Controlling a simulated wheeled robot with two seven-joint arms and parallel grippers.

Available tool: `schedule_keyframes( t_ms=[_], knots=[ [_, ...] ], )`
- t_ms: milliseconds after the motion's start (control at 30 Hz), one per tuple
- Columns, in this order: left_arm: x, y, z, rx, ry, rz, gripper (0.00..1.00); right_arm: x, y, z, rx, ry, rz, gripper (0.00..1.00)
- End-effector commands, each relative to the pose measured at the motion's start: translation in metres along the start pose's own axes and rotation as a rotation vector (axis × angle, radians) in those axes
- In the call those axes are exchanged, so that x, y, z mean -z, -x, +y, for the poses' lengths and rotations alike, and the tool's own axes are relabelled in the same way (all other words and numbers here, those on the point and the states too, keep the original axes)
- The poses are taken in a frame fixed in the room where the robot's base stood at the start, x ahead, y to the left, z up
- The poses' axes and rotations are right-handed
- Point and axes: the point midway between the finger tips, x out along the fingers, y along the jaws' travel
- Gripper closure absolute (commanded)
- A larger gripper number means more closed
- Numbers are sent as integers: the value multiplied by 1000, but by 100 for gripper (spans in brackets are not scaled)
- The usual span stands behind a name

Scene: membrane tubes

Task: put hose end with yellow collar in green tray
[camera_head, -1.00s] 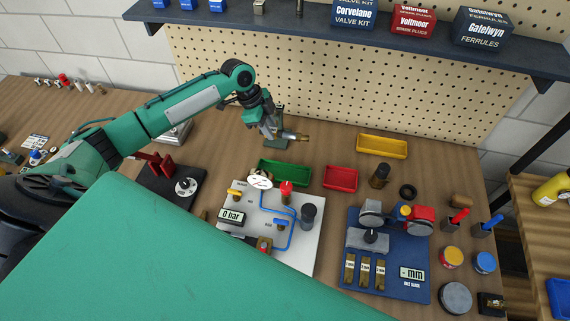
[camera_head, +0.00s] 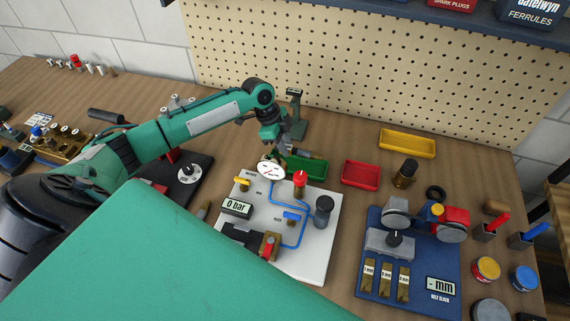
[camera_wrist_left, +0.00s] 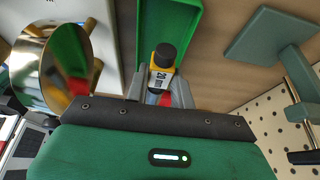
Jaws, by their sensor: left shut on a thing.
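My left gripper (camera_head: 283,150) hangs at the back edge of the white board, at the left part of the green tray (camera_head: 314,170). In the left wrist view, its fingers (camera_wrist_left: 160,92) are shut on the hose end with yellow collar (camera_wrist_left: 162,76), which has a dark tip and printing on the yellow band. The green tray (camera_wrist_left: 188,40) shows just beyond and beneath the hose end. Whether the hose end touches the tray cannot be told. My right gripper is not in view.
A round gauge (camera_head: 271,167) on the white board (camera_head: 312,255) stands close to my left gripper. A grey-green stand (camera_head: 296,112) is behind it. A red tray (camera_head: 360,176) and a yellow tray (camera_head: 407,143) lie to the right.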

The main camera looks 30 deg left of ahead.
Motion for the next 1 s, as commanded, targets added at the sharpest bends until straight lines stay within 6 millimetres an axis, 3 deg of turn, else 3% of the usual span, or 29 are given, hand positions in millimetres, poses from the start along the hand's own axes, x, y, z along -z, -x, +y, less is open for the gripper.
schedule_keyframes(
  t_ms=[33,267,600,1000],
  knots=[
    [-5,-12,0,0,0,0,100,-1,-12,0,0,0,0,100],
    [-8,-20,0,0,0,0,100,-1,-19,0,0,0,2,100],
    [-23,-55,0,0,1,-1,100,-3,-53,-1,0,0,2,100],
    [-24,-56,0,0,1,0,100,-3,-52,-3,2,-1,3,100]
  ],
)
